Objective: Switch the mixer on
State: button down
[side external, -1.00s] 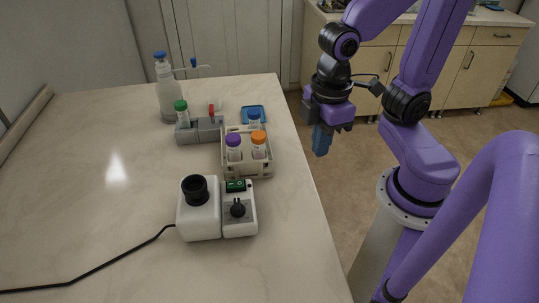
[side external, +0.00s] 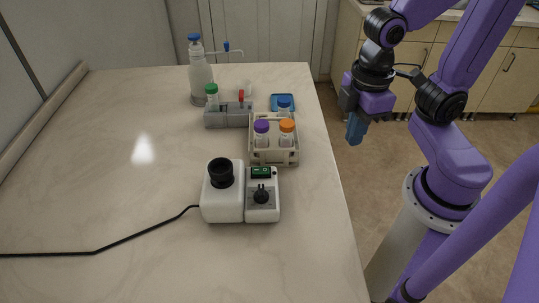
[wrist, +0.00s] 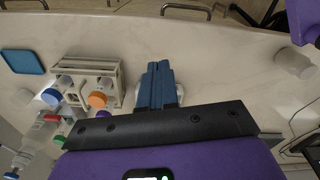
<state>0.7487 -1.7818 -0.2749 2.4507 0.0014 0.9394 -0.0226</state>
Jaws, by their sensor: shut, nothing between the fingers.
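The mixer (side external: 223,205) is a white box on the table, with a black cup-shaped top (side external: 221,172) on its left part. Its right part carries a green switch (side external: 261,172) and a black knob (side external: 261,196) below it. I cannot tell the switch's position. My gripper (side external: 355,130) is shut and empty, its blue fingers pointing down. In the side view it appears right of the table edge, beyond and to the right of the mixer, apart from it. The shut fingers (wrist: 157,85) also show in the wrist view, where I cannot clearly identify the mixer.
A tube rack (side external: 274,155) with purple, orange and blue caps stands just behind the mixer. Behind it are a grey holder (side external: 228,117), a clear bottle (side external: 201,78) and a blue tray (side external: 283,98). A black cord (side external: 130,238) runs left from the mixer. The table's left side is clear.

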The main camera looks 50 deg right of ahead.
jog(key=w+a+r+m, duration=0.3)
jog(key=w+a, duration=0.7)
jog(key=w, duration=0.4)
jog(key=shift+w+r, duration=0.2)
jog(key=shift+r, duration=0.25)
jog(key=shift+a, duration=0.1)
jog(key=shift+w+a, duration=0.1)
jog(key=shift+w, duration=0.05)
jog(key=shift+w+a+r, duration=0.15)
jog(key=shift+w+a, duration=0.3)
jog(key=shift+r, duration=0.1)
notch_tip(320, 180, up, 14)
jog(key=w+a, duration=0.1)
jog(key=shift+w+a, duration=0.25)
dwell(0.4)
jog(key=shift+f, duration=0.25)
